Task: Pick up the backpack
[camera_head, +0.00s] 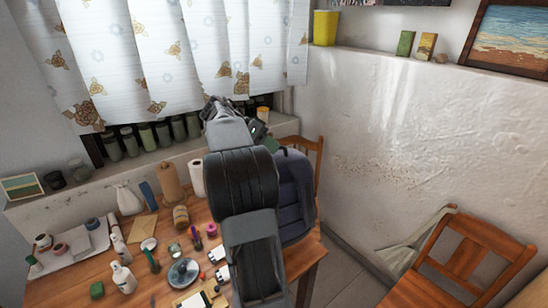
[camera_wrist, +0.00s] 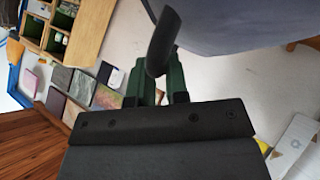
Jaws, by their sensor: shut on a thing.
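The backpack (camera_head: 296,195) is dark blue-grey and upright in the head view, beside the right edge of the wooden table, partly hidden behind my arm. My gripper (camera_head: 268,146) is at the backpack's top, mostly hidden by my own wrist. In the wrist view, the green fingers of my gripper (camera_wrist: 156,84) are shut on a dark, curved strap or handle of the backpack. The backpack's blue-grey body (camera_wrist: 245,22) fills the top right there. I cannot tell whether its underside rests on anything.
The wooden table (camera_head: 140,285) carries a paper-towel roll (camera_head: 196,178), bottles (camera_head: 123,277) and several small craft items. One wooden chair (camera_head: 318,150) stands behind the backpack. Another chair (camera_head: 465,255) stands at the lower right. Open floor (camera_head: 345,280) lies between table and wall.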

